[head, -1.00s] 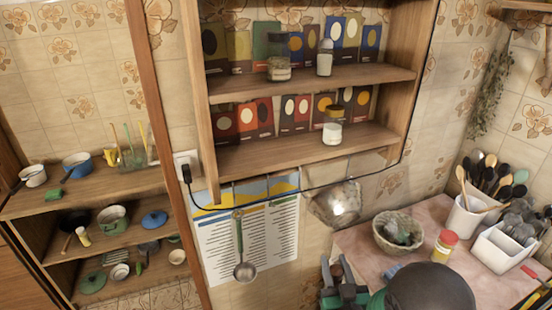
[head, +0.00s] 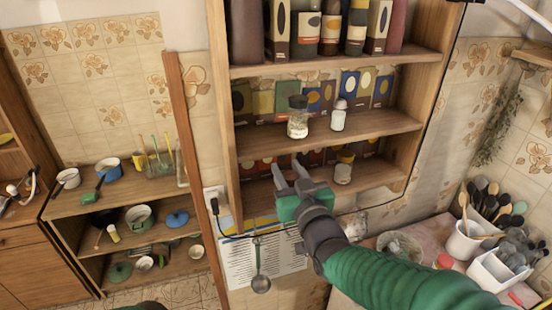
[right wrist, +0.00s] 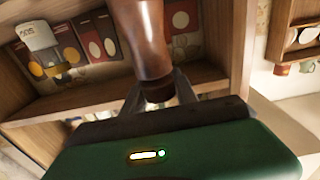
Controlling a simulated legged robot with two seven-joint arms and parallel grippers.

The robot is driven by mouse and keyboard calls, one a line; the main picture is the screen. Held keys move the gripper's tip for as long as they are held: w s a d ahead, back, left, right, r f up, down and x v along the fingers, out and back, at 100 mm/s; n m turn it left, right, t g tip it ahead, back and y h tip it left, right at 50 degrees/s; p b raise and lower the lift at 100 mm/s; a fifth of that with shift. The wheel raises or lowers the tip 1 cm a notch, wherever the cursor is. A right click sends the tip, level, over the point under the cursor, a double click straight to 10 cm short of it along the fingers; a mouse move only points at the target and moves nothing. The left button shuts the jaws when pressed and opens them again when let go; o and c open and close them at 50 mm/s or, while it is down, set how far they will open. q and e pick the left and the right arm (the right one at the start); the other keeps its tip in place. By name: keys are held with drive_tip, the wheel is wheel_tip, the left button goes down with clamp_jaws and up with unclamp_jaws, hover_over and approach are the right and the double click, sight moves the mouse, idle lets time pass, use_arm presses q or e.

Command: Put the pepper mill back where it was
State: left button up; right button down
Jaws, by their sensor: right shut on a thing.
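The pepper mill (right wrist: 145,40) is brown and glossy and shows in the right wrist view, its top end cut off by the picture edge. My right gripper (right wrist: 160,92) is shut on its narrow dark end. In the head view my right gripper (head: 289,174) is in front of the wall unit's lowest shelf (head: 262,190), left of a salt-like jar with a yellow lid (head: 343,172). I cannot make out the mill in the head view.
A dark-lidded jar (head: 297,124) and a white shaker (head: 338,120) stand on the middle shelf (head: 320,136). Boxes line the shelf backs. A ladle (head: 260,283) hangs below. Utensil holders (head: 465,243) stand on the counter at right. A black cable runs along the unit's edge.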

drive_tip(key=w+a+f+p, duration=0.2)
drive_tip(key=w+p, duration=0.3)
drive_tip(key=w, duration=0.4)
drive_tip(key=shift+a+f, duration=0.35)
drive_tip(key=shift+f, duration=0.45)
drive_tip(key=c, duration=1)
unclamp_jaws()
drive_tip(key=shift+s+a+r, duration=0.1)
drive_tip(key=shift+o, duration=0.2)
